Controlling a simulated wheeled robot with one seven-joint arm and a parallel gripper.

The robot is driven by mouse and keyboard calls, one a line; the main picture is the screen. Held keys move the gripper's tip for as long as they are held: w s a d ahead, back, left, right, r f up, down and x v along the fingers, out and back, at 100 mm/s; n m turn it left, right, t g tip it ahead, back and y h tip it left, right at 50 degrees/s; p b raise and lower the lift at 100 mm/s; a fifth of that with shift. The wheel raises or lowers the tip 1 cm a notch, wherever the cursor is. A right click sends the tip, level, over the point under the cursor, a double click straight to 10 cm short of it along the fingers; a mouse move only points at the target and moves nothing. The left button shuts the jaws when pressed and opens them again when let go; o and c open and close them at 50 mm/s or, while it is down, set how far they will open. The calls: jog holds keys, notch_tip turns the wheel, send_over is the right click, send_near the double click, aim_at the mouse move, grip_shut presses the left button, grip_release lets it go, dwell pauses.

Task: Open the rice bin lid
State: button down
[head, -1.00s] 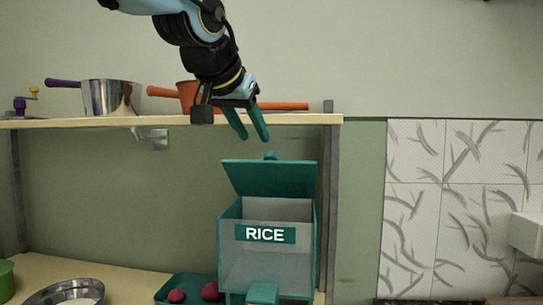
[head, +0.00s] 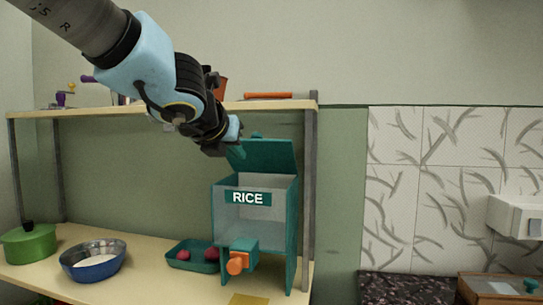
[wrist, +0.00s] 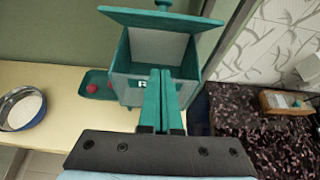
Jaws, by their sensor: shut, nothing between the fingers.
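The rice bin (head: 228,217), clear-walled with teal edges and a RICE label, stands on the lower shelf. Its teal lid (head: 268,156) is raised and tilted back, with the top open. In the wrist view, the lid (wrist: 160,20) stands up behind the open mouth of the bin (wrist: 124,92). My gripper (head: 239,152) is at the lid's left side in the head view; I cannot tell if it touches. In the wrist view my gripper (wrist: 161,78) has its teal fingers together, empty, in front of the bin and covering part of the label.
The upper shelf (head: 285,104) runs behind my arm.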

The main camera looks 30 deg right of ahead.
jog(key=shift+d+f+b, duration=0.15)
jog(key=shift+b, duration=0.15)
jog(key=b, duration=0.1)
send_near(253, 151)
jog(key=shift+s+d+f+x, duration=0.1)
jog(key=shift+s+f+x, duration=0.1)
jog(key=shift+x, duration=0.95)
jog(key=shift+s+d+f+x, duration=0.1)
jog(key=shift+s+f+x, duration=0.1)
jog(key=shift+x, duration=0.95)
jog(key=shift+s+f+x, duration=0.15)
jog(key=shift+x, duration=1)
